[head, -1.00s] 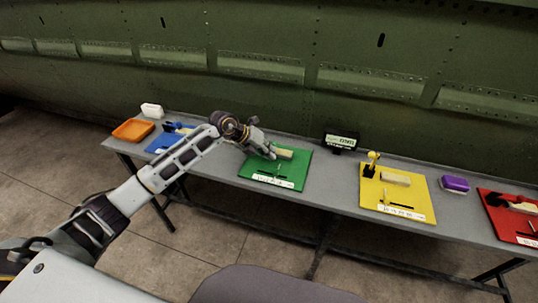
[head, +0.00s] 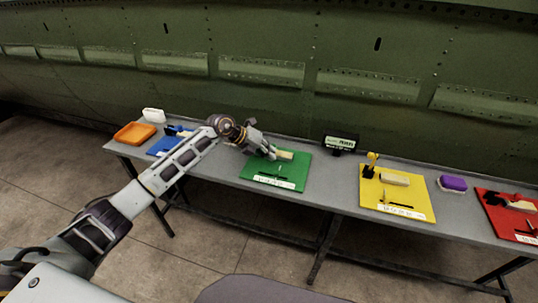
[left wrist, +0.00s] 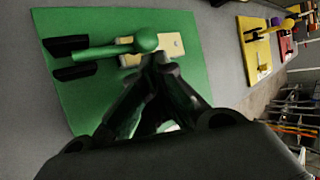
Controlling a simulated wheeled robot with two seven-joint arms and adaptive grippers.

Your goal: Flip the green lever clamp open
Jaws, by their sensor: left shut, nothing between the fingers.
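The green board (head: 272,183) lies on the bench and carries the green lever clamp, best seen in the left wrist view (left wrist: 100,50). Its green lever runs from a black forked bracket (left wrist: 68,46) to a round green knob (left wrist: 146,40). The lever looks laid down, with the knob over or beside a pale wooden block (left wrist: 172,48), which also shows in the head view (head: 285,155). My left gripper (head: 272,154) is shut and empty. Its fingertips (left wrist: 160,63) are close to the knob and block; I cannot tell whether they touch. In the head view my gripper hides the clamp. My right gripper is not in view.
A blue board (head: 163,146) and orange tray (head: 134,132) stand left. A yellow board (head: 395,200) with a raised yellow lever, a purple block (head: 453,183) and a red board (head: 500,222) lie right. A black sign (head: 340,142) stands behind. The green fuselage panel rises behind the bench.

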